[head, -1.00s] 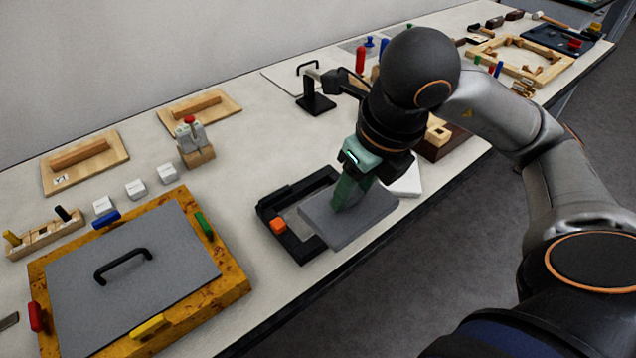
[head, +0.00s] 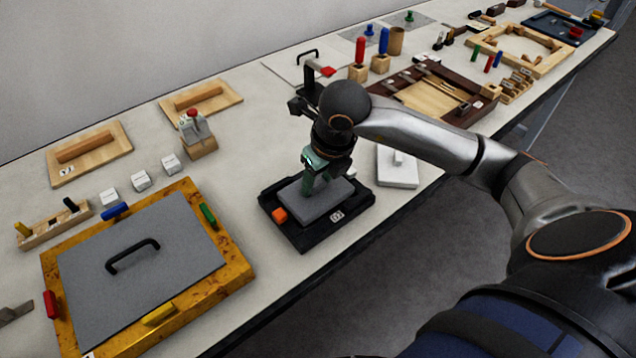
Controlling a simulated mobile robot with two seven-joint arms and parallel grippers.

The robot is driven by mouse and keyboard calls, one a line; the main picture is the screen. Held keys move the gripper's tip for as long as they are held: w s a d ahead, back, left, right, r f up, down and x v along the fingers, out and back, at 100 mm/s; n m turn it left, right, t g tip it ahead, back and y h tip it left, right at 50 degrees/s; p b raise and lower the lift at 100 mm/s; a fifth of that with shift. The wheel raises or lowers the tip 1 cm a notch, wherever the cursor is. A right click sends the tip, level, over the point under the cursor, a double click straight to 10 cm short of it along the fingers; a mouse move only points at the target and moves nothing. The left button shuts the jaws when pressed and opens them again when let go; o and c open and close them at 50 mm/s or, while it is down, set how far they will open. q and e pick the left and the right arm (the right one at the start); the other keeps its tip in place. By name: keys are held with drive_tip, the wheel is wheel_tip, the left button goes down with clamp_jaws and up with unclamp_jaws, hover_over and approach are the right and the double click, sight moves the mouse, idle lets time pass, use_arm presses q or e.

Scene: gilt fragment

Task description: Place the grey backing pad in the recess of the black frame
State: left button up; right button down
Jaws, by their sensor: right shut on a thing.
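The grey backing pad (head: 322,203) is a flat rectangular slab. It lies over the middle of the black frame (head: 302,240), roughly lined up with its walls. I cannot tell whether it rests on the recess floor or hangs just above it. My right gripper (head: 312,187) is shut on the pad from above, its green fingers near the pad's middle. The frame's front rim carries a small white label. The gripper hides part of the frame's back. My left gripper is not in view.
A white block with a knob (head: 397,167) stands right of the frame. A burl-wood frame with a grey handled panel (head: 140,260) lies to the left. A black stand (head: 310,80) is behind my arm. The table's front edge runs close to the black frame.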

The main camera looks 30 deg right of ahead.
sight(327, 200)
drive_tip(key=shift+f, duration=0.85)
drive_tip(key=shift+f, duration=0.2)
drive_tip(key=shift+c, duration=1.7)
unclamp_jaws()
drive_tip(key=shift+r, duration=0.1)
drive_tip(key=v, duration=1.2)
drive_tip(key=shift+p, duration=0.3)
drive_tip(key=shift+s, duration=0.1)
